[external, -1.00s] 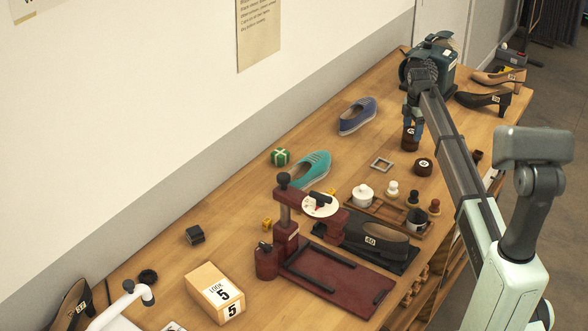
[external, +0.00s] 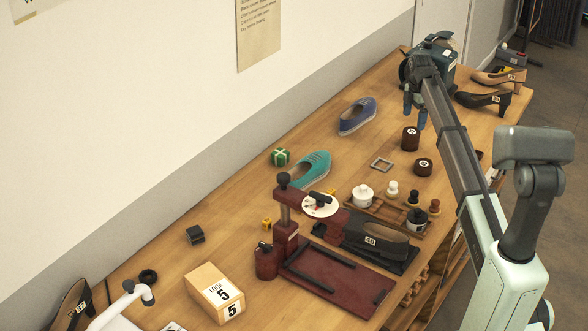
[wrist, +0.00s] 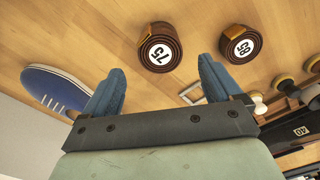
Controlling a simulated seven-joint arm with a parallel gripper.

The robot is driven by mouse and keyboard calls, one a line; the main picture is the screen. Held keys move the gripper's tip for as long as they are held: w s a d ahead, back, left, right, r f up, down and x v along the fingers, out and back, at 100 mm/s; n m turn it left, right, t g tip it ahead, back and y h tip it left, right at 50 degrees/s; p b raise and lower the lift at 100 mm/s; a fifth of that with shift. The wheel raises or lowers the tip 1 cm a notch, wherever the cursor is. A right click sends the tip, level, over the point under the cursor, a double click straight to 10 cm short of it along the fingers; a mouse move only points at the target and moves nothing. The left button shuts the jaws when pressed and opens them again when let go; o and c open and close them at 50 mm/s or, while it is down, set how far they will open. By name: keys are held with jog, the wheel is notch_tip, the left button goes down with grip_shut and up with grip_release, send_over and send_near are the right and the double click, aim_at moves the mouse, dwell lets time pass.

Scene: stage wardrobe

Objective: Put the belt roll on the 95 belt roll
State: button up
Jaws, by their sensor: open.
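A tall dark brown belt roll (external: 411,139) stands on the table; the wrist view shows its white label reading 75 (wrist: 160,50). A shorter dark roll (external: 424,166) stands apart from it, toward the front. Its label in the wrist view looks like 95 (wrist: 239,46), though the first digit is unclear. My gripper (external: 415,110) is open and empty, with its blue fingers above and behind the tall roll. In the wrist view my gripper (wrist: 162,72) has its fingers spread, with the 75 roll ahead between them, not touching.
A square frame (external: 381,164) lies left of the shorter roll. A blue shoe (external: 357,116) is left of the tall roll. A wooden tray (external: 390,211) with pots and stoppers stands nearer the camera. Heels (external: 484,99) sit at the right edge.

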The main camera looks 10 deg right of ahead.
aim_at(412, 131)
notch_tip(412, 131, up, 7)
dwell(0.3)
jog(key=shift+f, duration=0.1)
dwell(0.4)
